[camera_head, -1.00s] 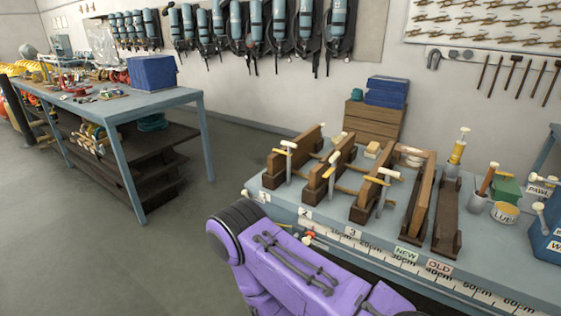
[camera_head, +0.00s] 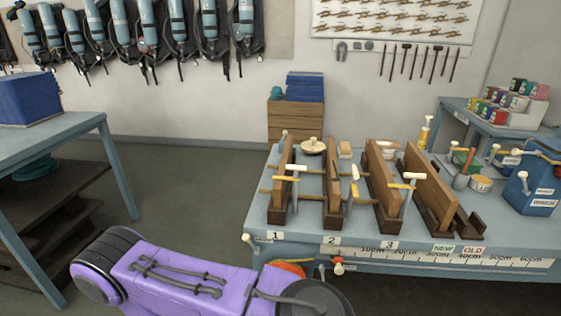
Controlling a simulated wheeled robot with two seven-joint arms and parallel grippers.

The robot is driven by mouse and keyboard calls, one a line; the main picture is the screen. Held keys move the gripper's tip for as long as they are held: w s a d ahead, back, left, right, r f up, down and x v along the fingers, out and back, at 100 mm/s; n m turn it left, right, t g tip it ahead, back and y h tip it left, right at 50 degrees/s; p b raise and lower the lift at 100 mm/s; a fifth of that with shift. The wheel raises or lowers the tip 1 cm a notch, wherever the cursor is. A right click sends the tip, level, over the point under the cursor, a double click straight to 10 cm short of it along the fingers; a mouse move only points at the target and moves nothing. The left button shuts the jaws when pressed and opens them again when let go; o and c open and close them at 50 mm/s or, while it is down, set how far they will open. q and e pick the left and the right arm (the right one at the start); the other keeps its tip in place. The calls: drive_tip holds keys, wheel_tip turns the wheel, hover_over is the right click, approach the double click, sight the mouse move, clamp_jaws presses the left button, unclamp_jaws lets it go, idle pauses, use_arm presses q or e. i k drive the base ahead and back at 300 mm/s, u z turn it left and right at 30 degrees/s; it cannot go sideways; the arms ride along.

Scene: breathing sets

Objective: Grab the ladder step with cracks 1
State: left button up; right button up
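On the blue-grey workbench (camera_head: 300,247), a wooden ladder step (camera_head: 281,180) stands on edge in a dark wooden holder behind the label 1 (camera_head: 274,235). A clamp with a white handle (camera_head: 294,170) stands at its right side. Cracks are too small to make out. A second step (camera_head: 332,180) stands behind label 2, and a third (camera_head: 383,175) behind label 3. A longer board (camera_head: 430,185) leans behind the NEW label. My purple arm link crosses the lower left, apart from the steps. Neither of my grippers is in view.
A second table with a blue box (camera_head: 28,98) stands at the left, with open floor (camera_head: 195,185) between. Wooden crates (camera_head: 295,122) stand behind the bench. A blue container (camera_head: 535,185) and a white pot (camera_head: 481,184) occupy its right end.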

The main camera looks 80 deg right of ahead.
sight(333, 185)
drive_tip(key=i, duration=1.15)
drive_tip(key=z, duration=2.4)
